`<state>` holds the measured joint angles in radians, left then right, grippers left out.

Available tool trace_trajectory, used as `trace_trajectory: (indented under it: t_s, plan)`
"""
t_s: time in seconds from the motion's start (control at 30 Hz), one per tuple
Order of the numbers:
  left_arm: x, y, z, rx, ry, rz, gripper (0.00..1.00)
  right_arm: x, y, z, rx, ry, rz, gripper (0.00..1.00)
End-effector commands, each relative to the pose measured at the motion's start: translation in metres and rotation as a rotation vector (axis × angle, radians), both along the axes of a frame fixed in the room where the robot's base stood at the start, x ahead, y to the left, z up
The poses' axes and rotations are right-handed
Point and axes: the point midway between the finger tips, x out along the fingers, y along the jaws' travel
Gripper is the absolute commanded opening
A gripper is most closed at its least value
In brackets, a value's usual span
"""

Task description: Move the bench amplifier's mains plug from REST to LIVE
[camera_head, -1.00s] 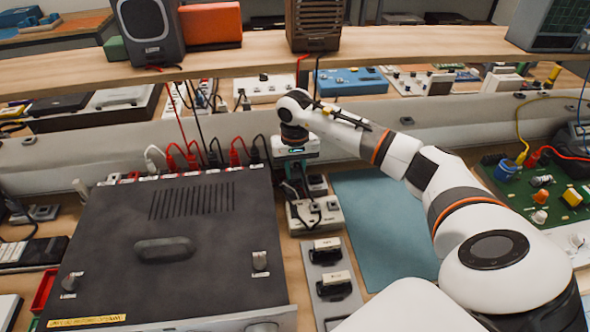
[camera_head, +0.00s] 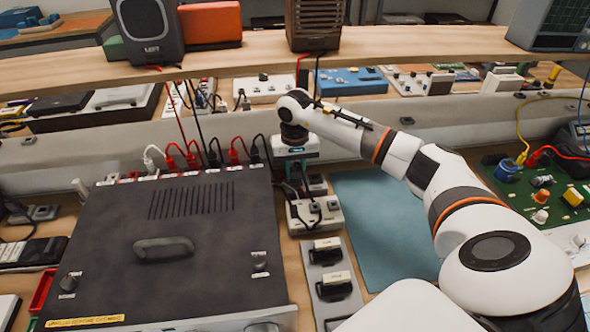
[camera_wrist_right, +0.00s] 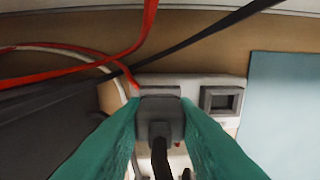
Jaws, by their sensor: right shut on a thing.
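My right gripper (camera_head: 293,182) points down behind the right rear corner of the dark bench amplifier (camera_head: 180,235). In the wrist view its teal fingers are shut on a dark mains plug (camera_wrist_right: 158,118), with a black cord running down from it. The plug lies over the left part of a pale socket block (camera_wrist_right: 190,83). I cannot tell whether its pins are in a socket. A dark square socket (camera_wrist_right: 221,100) to its right is empty. In the head view the arm and gripper hide most of this spot. No REST or LIVE label is readable. My left gripper is not in view.
A pale outlet box (camera_head: 328,213) with black cords and a grey plate (camera_head: 333,283) with black fittings stand right of the amplifier. Red, black and white leads (camera_head: 190,158) rise behind it. A blue mat (camera_head: 375,220) is clear. A wooden shelf (camera_head: 420,42) crosses above.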

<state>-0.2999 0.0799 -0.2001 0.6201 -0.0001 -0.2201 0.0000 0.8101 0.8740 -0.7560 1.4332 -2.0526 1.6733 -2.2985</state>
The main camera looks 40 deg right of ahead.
Motion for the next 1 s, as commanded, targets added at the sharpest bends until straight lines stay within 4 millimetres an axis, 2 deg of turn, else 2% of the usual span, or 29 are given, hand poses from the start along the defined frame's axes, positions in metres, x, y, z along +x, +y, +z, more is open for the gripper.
trace_trajectory:
  t_s: [0.87,0.9,1.0]
  plan:
    - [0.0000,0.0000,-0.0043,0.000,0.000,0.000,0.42,0.0001,0.0000,-0.0012,0.000,0.000,0.000,0.06]
    - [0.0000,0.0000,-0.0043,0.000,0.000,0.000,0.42,0.0001,0.0000,-0.0012,0.000,0.000,0.000,0.28]
    - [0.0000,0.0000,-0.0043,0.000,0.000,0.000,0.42,0.0001,0.0000,-0.0012,0.000,0.000,0.000,0.44]
